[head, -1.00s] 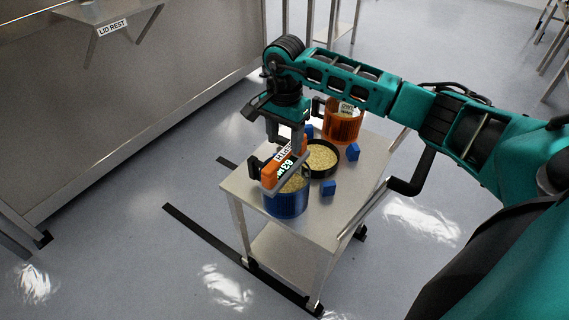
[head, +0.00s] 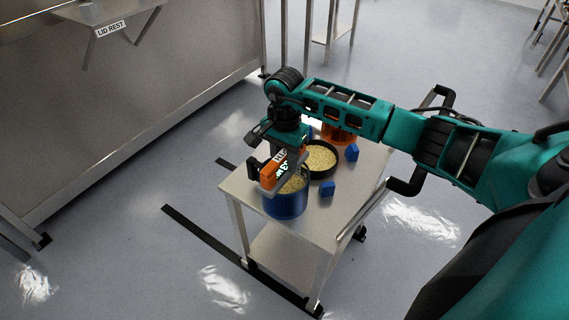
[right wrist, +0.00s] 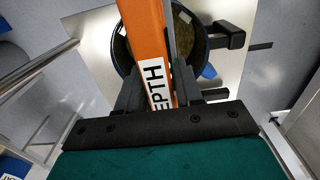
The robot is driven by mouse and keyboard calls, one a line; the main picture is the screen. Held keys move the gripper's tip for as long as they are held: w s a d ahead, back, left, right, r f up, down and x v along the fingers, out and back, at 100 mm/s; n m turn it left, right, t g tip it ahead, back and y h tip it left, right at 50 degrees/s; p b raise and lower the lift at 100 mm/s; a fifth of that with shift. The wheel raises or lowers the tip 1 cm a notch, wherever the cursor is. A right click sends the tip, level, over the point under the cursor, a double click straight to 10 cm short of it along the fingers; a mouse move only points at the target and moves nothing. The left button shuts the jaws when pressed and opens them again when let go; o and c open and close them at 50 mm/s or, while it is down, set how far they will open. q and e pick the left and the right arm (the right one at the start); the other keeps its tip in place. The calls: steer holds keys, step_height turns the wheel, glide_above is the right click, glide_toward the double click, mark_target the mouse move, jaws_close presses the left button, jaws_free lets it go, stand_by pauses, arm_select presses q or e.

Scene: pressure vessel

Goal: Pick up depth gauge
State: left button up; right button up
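The depth gauge (head: 273,173), orange with a white label, stands over the blue pot (head: 286,205) on the small cart. A grey metal bracket is at its lower part. My right gripper (head: 287,150) points down at the gauge from above. In the right wrist view the gauge (right wrist: 148,45) runs between the two dark fingers (right wrist: 158,92), which stand on either side of it. The fingers are apart, and any contact with the gauge is hard to make out. My left gripper is out of view.
The steel cart (head: 312,226) also holds a black pan of pale grains (head: 321,158), an orange pot (head: 338,135) partly behind my arm, and blue blocks (head: 327,188). A large steel structure with a lid rest shelf (head: 118,20) stands left.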

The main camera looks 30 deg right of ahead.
jaws_close()
step_height(320, 180, up, 20)
steer(key=p, duration=0.1)
arm_select(q)
steer(key=p, duration=0.1)
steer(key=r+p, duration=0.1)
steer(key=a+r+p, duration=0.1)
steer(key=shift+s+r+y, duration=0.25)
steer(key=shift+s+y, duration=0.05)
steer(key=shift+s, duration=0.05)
arm_select(e)
steer(key=s+a+f+n, duration=0.3)
steer(key=s+a+n, duration=0.3)
steer(key=a+n, duration=0.4)
steer(key=n, duration=0.3)
steer(key=shift+s+a+n, duration=0.3)
steer(key=shift+s, duration=0.1)
